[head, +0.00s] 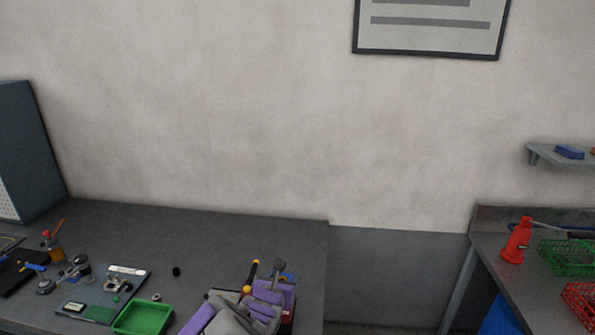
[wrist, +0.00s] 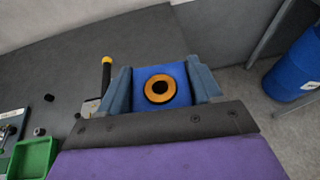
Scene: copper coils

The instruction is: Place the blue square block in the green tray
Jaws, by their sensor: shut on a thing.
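The blue square block (wrist: 179,74) is between the two fingers of my gripper (wrist: 161,87) in the wrist view. A copper-coloured ring with a dark centre shows on its face. My gripper is shut on the block. In the head view my gripper (head: 281,272) is at the bottom centre, near the table's right end, and mostly hides the block. The green tray (head: 142,318) is on the table to the left of my gripper and looks empty. Part of it shows at the lower left of the wrist view (wrist: 33,158). I cannot tell the block's height above the table.
A yellow-and-black-handled tool (head: 251,275) is just left of my gripper. A board with small parts (head: 103,295) lies beside the tray, and a small black piece (head: 176,272) lies behind it. The back of the table is clear. A blue barrel (wrist: 297,65) stands beyond the right edge.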

